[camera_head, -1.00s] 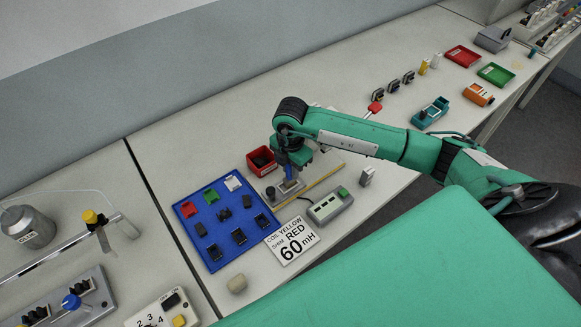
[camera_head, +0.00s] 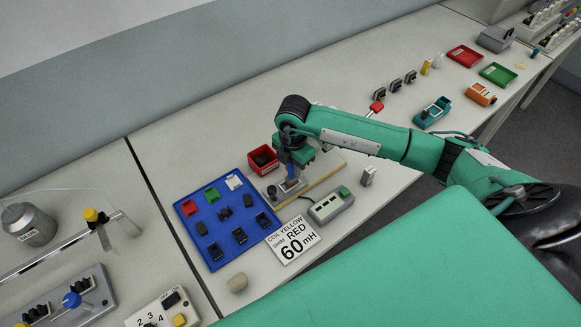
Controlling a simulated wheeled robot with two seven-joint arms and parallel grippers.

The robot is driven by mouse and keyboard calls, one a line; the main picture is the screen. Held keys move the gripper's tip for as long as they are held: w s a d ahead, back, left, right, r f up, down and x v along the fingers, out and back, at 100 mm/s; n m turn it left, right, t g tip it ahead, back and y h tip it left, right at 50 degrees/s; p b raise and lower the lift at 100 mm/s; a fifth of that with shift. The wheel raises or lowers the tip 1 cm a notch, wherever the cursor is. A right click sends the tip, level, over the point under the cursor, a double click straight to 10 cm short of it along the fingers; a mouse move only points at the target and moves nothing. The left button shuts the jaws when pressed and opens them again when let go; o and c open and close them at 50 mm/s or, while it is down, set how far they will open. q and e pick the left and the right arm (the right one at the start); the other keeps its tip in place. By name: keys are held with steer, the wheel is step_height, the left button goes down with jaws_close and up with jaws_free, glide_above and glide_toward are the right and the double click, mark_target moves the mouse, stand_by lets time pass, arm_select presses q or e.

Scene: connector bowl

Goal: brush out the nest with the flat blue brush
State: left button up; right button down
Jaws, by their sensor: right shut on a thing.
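My right gripper (camera_head: 293,163) points down over the metal test fixture with the nest (camera_head: 292,186). It is shut on the flat blue brush (camera_head: 291,171), which is mostly hidden by the gripper and very small in the view. The brush's lower end is at or just above the nest; I cannot tell whether it touches. The inside of the nest is too small to make out. My left gripper is not in view.
A blue tray (camera_head: 188,225) with colored bins and dark parts lies left of the fixture. A red bin (camera_head: 252,168) stands behind it. A grey-green box (camera_head: 330,207) and a "60 mH" card (camera_head: 293,241) lie in front.

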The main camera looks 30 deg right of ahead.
steer(key=shift+r, duration=0.1)
steer(key=shift+r+p, duration=2.9)
steer(key=shift+r, duration=1.6)
